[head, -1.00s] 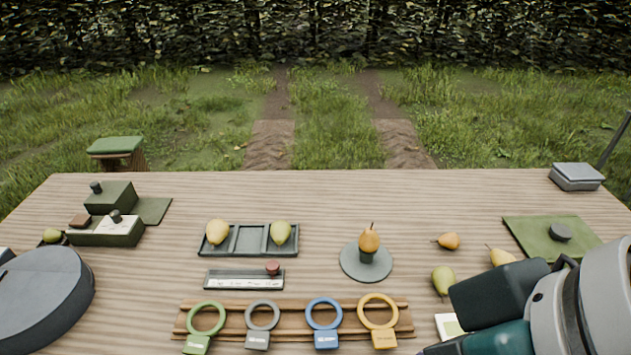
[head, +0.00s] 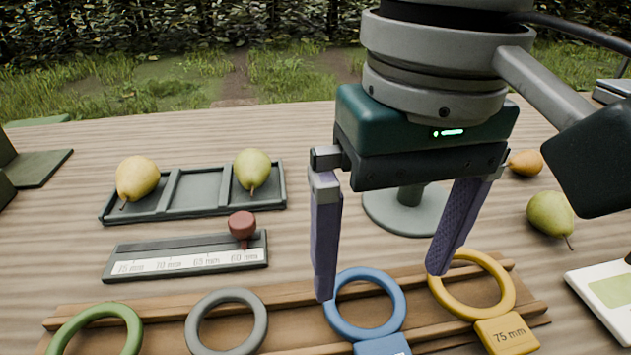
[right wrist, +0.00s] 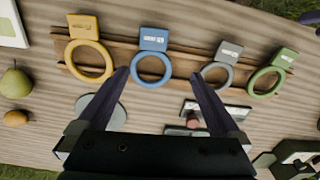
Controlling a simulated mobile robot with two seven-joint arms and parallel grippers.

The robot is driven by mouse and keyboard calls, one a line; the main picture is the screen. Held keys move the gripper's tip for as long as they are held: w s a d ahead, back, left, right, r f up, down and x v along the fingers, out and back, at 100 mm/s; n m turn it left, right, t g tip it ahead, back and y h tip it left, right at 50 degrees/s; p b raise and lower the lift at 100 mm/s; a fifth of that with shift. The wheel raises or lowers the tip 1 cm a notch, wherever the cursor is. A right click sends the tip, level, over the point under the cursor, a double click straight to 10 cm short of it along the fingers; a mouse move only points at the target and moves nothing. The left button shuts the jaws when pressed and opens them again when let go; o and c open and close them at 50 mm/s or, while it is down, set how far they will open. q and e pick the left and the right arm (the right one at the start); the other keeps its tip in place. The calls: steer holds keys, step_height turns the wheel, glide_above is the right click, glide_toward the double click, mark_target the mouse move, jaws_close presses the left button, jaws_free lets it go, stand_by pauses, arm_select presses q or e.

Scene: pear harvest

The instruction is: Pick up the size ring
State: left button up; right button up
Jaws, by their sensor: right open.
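Several size rings with tabs lie in a row on a wooden rack (head: 285,292): green (head: 96,309), grey (head: 226,294), blue (head: 382,346) and yellow, its tab marked 75 mm (head: 507,335). My right gripper (head: 381,283) is open and empty, pointing down above the rack. In the head view its left fingertip overlaps the blue ring's left edge and its right fingertip overlaps the yellow ring's upper left. In the right wrist view the blue ring (right wrist: 153,40) shows beyond the fingertips, nearer the left one. Contact cannot be told.
A dark tray (head: 205,208) with two pears and a scale bar (head: 180,262) with a red knob lie behind the rack. A round stand (head: 385,205) is partly hidden behind my gripper. Loose pears (head: 550,215) and a white card (head: 608,290) are at right.

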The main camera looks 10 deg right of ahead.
arm_select(q)
steer(key=shift+w+f, duration=0.2)
steer(key=shift+f, duration=0.45)
arm_select(e)
steer(key=f, duration=0.1)
arm_select(q)
steer(key=shift+s+f+b, duration=0.15)
steer(key=shift+f+b, duration=0.4)
steer(key=shift+b, duration=0.15)
arm_select(e)
glide_above(378, 336)
steer(key=f, duration=0.4)
steer(key=shift+w+a+f, duration=0.15)
steer(key=shift+a+f, duration=0.05)
steer(key=shift+a, duration=0.05)
arm_select(q)
steer(key=shift+f+b, duration=0.75)
arm_select(e)
steer(key=f, duration=0.4)
steer(key=shift+s+d+f, duration=0.2)
steer(key=shift+d+f, duration=0.05)
steer(key=shift+d, duration=0.05)
arm_select(q)
steer(key=shift+a+f, duration=0.1)
steer(key=shift+a, duration=0.05)
arm_select(e)
steer(key=shift+f, duration=0.45)
steer(key=c, duration=1.4)
steer(key=shift+r, duration=0.2)
